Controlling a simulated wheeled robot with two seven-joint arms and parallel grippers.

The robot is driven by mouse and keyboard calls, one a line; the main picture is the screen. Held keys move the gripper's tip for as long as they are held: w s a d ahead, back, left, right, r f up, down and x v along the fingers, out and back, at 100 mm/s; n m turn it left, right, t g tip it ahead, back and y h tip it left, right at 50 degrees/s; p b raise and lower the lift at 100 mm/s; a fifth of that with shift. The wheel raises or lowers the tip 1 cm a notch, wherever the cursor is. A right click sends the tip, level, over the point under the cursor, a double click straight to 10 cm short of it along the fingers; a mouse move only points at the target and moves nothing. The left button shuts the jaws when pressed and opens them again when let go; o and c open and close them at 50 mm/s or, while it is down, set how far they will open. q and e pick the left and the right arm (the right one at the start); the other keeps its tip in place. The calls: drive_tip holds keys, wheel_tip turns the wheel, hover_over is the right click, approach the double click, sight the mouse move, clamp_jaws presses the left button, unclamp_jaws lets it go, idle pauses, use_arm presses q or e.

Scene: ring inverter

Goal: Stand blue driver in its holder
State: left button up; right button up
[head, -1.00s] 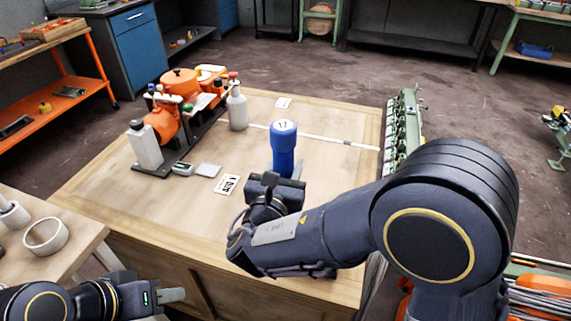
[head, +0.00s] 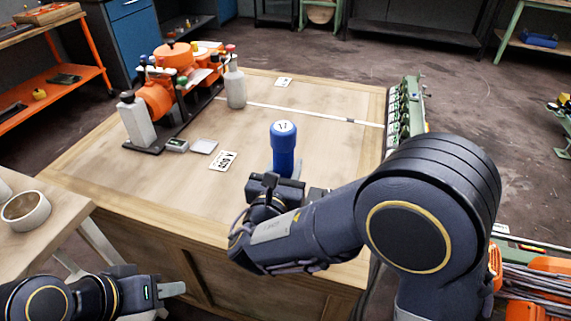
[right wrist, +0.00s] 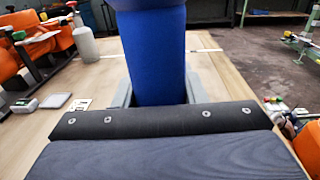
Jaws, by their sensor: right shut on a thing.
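The blue driver (head: 284,148) is a thick blue cylinder with a marked white top, upright in the head view. It also shows close up in the right wrist view (right wrist: 156,55), with its upper end cut off. My right gripper (right wrist: 155,97) is shut on it, one grey finger on each side. The driver's lower end is hidden behind the gripper. My left gripper (head: 172,289) hangs low at the left, in front of the workbench and away from the driver; its jaw gap is not clear. I cannot identify the driver's holder for sure.
The wooden workbench (head: 130,190) carries an orange machine (head: 160,100), a grey bottle (head: 235,88) and a printed card (head: 222,161). A green rack (head: 405,110) lines its right edge. A side table with a ring-shaped bowl (head: 26,210) stands left.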

drive_tip(key=shift+f, duration=0.15)
idle(0.6)
drive_tip(key=o, duration=1.3)
drive_tip(key=shift+c, duration=0.2)
drive_tip(key=shift+o, duration=0.2)
drive_tip(key=shift+f, duration=0.15)
